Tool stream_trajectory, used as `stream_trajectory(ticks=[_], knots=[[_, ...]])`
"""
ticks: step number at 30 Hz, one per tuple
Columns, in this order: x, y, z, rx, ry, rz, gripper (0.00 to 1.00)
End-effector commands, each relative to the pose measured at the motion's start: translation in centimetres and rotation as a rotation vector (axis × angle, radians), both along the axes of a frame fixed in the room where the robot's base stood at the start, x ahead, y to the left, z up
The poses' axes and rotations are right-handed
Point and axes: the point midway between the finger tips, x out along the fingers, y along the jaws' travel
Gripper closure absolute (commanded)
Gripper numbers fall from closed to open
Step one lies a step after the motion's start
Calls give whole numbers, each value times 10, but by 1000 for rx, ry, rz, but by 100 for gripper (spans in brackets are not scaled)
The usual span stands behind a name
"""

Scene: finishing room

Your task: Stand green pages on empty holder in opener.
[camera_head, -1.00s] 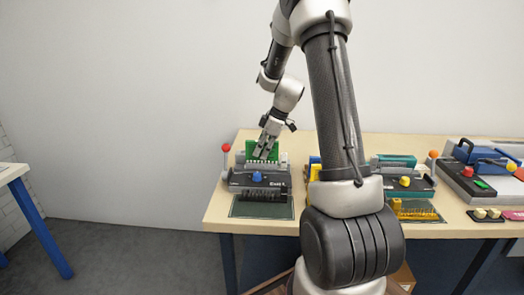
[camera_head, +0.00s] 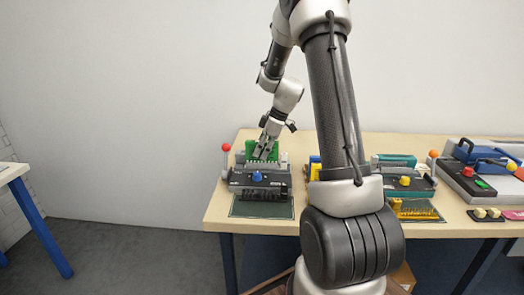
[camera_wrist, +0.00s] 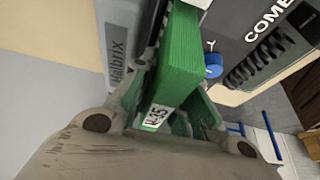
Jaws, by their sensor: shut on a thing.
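The green pages (camera_head: 250,147) stand upright as a thick green block at the back of the grey machine with the blue knob (camera_head: 257,177), which I take for the opener. My gripper (camera_head: 265,149) is shut on the green pages from above. A dark comb (camera_head: 264,194) shows at the machine's front.
A red-knobbed lever (camera_head: 226,149) stands at the machine's left. My arm hides the table's middle. A teal-and-grey machine (camera_head: 402,181) and a blue-handled machine (camera_head: 482,170) stand to the right. The table's front left corner (camera_head: 214,218) is bare.

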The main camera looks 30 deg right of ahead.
Motion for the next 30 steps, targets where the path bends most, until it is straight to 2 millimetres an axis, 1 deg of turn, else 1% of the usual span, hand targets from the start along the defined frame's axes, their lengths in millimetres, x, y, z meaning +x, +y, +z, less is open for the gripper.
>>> stream_trajectory(ticks=[11,12,13,14,23,26,30], knots=[[0,0,-8,0,0,-1,100],[0,0,-8,0,0,-1,82],[0,0,-8,0,0,-1,77],[0,0,-8,0,0,-1,75],[0,0,-8,1,1,-1,75],[-1,-2,-4,0,0,0,75],[-3,-5,7,-1,-1,0,75]])
